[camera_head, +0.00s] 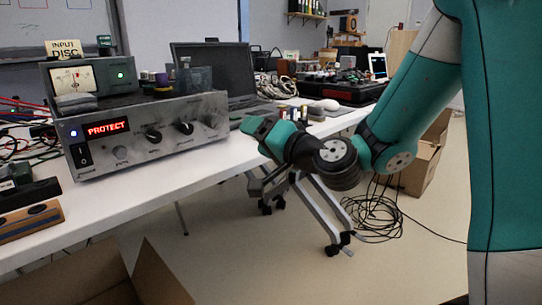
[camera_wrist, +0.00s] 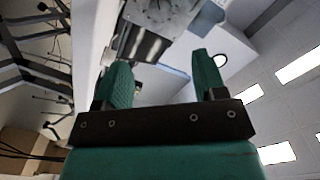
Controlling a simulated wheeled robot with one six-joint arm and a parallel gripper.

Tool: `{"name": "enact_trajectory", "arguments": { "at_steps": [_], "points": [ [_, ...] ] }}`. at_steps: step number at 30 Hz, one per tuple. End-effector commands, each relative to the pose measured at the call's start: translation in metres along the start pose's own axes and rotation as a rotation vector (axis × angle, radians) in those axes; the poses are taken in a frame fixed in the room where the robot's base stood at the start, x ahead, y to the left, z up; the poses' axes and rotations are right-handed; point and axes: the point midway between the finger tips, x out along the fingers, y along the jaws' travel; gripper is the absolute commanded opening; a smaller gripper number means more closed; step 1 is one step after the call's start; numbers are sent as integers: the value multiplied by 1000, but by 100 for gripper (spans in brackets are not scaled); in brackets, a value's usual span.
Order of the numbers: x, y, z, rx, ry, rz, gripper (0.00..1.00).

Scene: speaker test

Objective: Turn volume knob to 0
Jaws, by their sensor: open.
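A silver amplifier (camera_head: 142,135) stands on the white table, with a red display reading PROTECT (camera_head: 108,128). Its front has several knobs: a small silver one (camera_head: 120,152), two dark ones (camera_head: 153,135) (camera_head: 186,127) and another at the right end (camera_head: 210,120). The labels are too small to read, so I cannot tell which is the volume knob. My gripper (camera_head: 262,130) is right of the amplifier, near the table's front edge and apart from the knobs. In the wrist view its green fingers (camera_wrist: 160,68) are spread and empty, with the amplifier's front (camera_wrist: 155,18) beyond them.
A meter box (camera_head: 92,76) with an INPUT DISC sign sits on the amplifier. A laptop (camera_head: 215,70) stands behind. The white table (camera_head: 150,185) is bare before the amplifier. A dark wooden-ended device (camera_head: 30,215) lies at left. Small batteries (camera_head: 290,113) stand behind my gripper.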

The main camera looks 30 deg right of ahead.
Motion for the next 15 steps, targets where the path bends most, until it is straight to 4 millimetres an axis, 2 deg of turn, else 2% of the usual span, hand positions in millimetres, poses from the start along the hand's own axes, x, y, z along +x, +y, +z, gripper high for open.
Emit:
{"name": "enact_trajectory", "arguments": {
  "at_steps": [1,15],
  "points": [
    [-10,5,4,-4,5,-4,64],
    [-33,1,2,-2,-2,-2,64]
  ]
}}
